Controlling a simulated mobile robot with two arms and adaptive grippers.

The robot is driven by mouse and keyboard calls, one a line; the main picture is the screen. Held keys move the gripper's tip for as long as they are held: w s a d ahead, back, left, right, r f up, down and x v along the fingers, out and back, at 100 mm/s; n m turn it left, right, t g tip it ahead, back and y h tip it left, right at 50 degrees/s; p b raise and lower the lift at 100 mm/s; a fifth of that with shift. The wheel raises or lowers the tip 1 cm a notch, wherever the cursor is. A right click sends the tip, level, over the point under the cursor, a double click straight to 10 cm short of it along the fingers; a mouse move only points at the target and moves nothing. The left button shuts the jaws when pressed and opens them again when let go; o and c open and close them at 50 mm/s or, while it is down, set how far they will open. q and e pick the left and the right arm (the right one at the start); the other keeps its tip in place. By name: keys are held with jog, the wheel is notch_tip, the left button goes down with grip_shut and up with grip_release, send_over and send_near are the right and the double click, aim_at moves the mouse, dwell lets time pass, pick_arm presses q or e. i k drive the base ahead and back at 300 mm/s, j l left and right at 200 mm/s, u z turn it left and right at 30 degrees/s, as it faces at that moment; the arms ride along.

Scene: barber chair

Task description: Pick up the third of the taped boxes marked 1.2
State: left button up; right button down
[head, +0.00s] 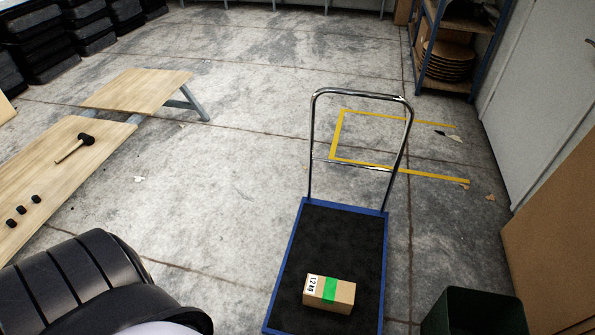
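One cardboard box (340,293) with a green tape band and a white label reading "1.2 KG" lies on the black deck of a blue-edged trolley (333,235). It is near the lower end of the deck, and the rest of the visible deck is bare. No other taped box shows in the head view. Neither gripper is in the picture.
The trolley's chrome handle (361,93) stands upright at its far end. A wooden bench (60,160) with a mallet (87,140) is at left. A dark green bin (475,312) stands right of the trolley. Shelving (448,83) is at upper right. Open concrete lies between bench and trolley.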

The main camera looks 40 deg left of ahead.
aim_at(329, 294)
jog(key=u, duration=0.8)
jog(key=i+j, duration=0.05)
